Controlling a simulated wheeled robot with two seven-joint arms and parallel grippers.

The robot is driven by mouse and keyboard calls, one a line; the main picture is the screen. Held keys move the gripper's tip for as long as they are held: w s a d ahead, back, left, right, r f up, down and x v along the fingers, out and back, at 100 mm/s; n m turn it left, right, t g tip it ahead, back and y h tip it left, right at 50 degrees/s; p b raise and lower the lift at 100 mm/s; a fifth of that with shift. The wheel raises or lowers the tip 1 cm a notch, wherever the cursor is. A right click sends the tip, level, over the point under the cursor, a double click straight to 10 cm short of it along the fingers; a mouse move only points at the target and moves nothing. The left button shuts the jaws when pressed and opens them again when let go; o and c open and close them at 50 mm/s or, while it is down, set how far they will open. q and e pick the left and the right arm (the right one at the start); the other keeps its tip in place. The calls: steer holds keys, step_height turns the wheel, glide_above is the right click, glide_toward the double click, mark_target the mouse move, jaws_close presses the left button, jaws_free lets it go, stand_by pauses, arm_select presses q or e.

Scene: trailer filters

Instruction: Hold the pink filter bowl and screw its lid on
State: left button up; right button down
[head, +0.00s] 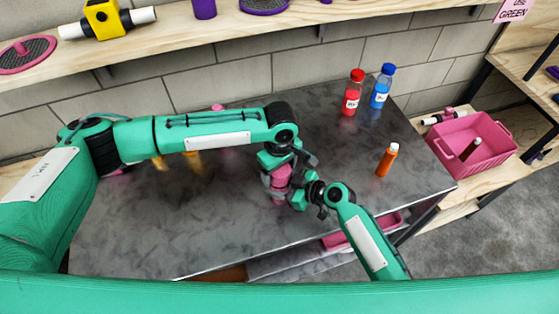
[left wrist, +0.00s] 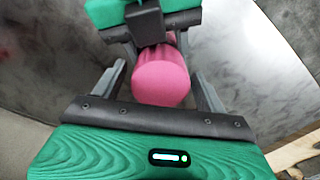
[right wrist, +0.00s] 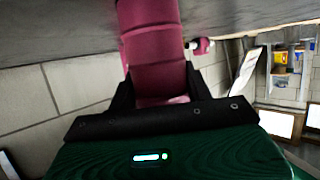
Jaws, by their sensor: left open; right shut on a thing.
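The pink filter bowl (head: 278,183) stands upright on the grey bench near its front, partly hidden by both grippers. My right gripper (head: 300,196) is shut on it from the right, and the right wrist view shows the pink body (right wrist: 155,75) between its fingers. My left gripper (head: 277,170) is directly above. In the left wrist view a smooth round pink top (left wrist: 161,83), which looks like the lid, lies between the open fingers, with gaps at the sides. I cannot tell how far the lid is screwed down.
A red bottle (head: 352,93) and a blue bottle (head: 381,87) stand at the back right. An orange bottle (head: 387,160) stands right of my grippers. A pink crate (head: 474,140) is on the right shelf. Yellow and pink things are partly hidden behind my left arm.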

arm_select(q)
steer(key=shift+f, duration=0.55)
steer(key=c, duration=1)
steer(key=shift+m, duration=1.7)
steer(key=o, duration=1.1)
